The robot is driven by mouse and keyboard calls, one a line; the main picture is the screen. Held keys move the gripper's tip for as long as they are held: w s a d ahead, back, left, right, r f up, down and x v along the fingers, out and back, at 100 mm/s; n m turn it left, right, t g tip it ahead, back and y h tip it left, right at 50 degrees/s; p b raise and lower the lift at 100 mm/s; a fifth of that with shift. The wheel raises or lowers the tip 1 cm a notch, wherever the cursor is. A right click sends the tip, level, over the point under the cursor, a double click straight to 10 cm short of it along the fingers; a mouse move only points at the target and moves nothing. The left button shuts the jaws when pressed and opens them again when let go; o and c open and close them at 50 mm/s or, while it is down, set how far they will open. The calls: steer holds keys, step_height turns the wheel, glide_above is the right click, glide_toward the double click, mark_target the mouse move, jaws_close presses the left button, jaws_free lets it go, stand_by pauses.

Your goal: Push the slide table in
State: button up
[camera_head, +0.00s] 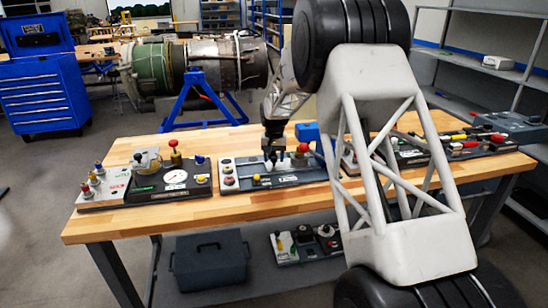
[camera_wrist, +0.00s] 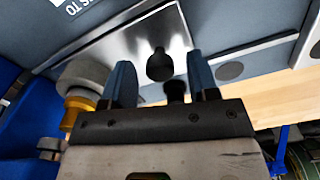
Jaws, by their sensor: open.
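My gripper (camera_head: 274,160) points down over the middle board (camera_head: 300,179) on the workbench. In the wrist view its two blue fingertips (camera_wrist: 161,76) are spread apart. A bright metal plate (camera_wrist: 105,62) on a blue-grey panel shows in front of them; it looks like the slide table. A black round knob (camera_wrist: 160,64) on the plate shows between the fingertips. A second small dark peg (camera_wrist: 175,90) is partly hidden behind the gripper body. I cannot tell whether the fingers touch the knob. In the head view the gripper hides much of this mechanism.
A grey knob with a yellow collar (camera_wrist: 80,85) stands close left of the fingers. A red-knobbed lever (camera_head: 303,148) is beside the gripper. A board with a dial (camera_head: 175,178) lies left; more boards (camera_head: 465,145) lie right. Bare wood (camera_head: 130,152) shows behind the left board.

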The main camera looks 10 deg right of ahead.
mark_target(281, 165)
jaws_close()
steer(key=shift+d, duration=1.4)
jaws_free()
steer(key=shift+r, duration=0.1)
step_height(281, 165, up, 8)
steer(key=shift+f, duration=0.2)
